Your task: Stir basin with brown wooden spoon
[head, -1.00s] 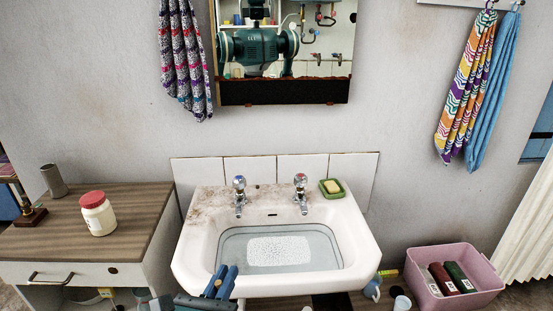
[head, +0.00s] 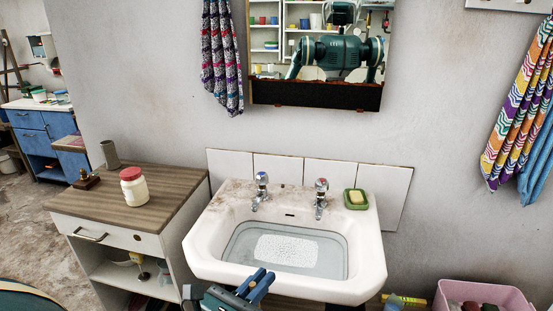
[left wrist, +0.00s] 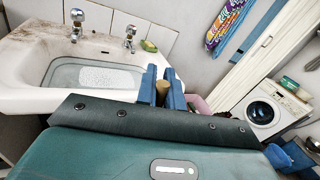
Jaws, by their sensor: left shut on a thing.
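The white basin (head: 212,235) is a washtrough under two taps, with clear water and a white speckled patch (head: 287,250) in it. It also shows in the left wrist view (left wrist: 25,68). My left gripper (head: 256,281) is at the basin's front edge in the head view. In the left wrist view, its blue fingers (left wrist: 161,84) are shut on a short brown piece, the brown wooden spoon (left wrist: 162,90). Only a small part of the spoon shows; the rest is hidden. My right gripper is not in view.
A wood-topped cabinet (head: 160,185) with a red-lidded jar (head: 133,187) stands left of the basin. A green soap dish (head: 355,199) sits on the basin's back right corner. A pink tub (head: 515,292) is at lower right. A washing machine (left wrist: 268,108) stands at right in the wrist view.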

